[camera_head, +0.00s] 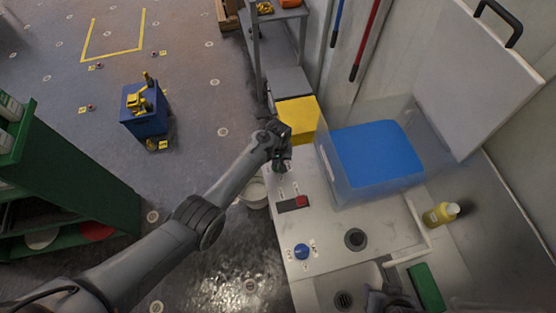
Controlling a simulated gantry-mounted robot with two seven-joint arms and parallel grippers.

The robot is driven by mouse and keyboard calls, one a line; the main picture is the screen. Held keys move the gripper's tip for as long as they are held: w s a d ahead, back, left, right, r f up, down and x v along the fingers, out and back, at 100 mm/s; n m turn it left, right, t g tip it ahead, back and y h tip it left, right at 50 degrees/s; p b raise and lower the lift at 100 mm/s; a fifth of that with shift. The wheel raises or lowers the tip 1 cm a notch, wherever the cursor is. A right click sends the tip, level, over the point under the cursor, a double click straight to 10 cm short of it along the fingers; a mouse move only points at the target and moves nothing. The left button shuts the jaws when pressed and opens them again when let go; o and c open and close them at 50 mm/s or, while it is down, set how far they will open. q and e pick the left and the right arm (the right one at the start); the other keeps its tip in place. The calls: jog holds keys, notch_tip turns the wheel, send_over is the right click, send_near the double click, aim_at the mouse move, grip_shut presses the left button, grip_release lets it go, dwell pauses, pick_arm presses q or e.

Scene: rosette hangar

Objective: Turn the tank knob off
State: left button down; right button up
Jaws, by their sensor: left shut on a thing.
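The clear tank (432,181) with blue water stands on the pale counter. My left arm reaches in from the lower left, and my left gripper (281,165) is at the counter's back left corner, beside the tank. It is shut on what looks like the tank knob, which the fingers mostly hide; its setting cannot be read. A blue knob (301,251) with small labels sits nearer on the counter, apart from the gripper. Part of what seems to be my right gripper (388,299) shows dark at the bottom edge; its fingers are unclear.
A red switch (301,201) on a dark plate lies between the two knobs. A yellow bottle (441,214) and a green sponge (426,287) are by the sink at right. A yellow box (298,117) stands behind my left gripper. Green shelving (75,185) stands at left.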

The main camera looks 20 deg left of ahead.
pick_arm(q)
jog(key=m, duration=0.3)
jog(key=shift+m+p, duration=0.35)
jog(key=shift+m, duration=0.05)
jog(key=m, duration=0.3)
jog(key=shift+m, duration=0.3)
jog(key=m, duration=0.4)
jog(key=shift+m, duration=1.8)
jog(key=c, duration=1.1)
grip_release()
jog(key=shift+r, duration=0.1)
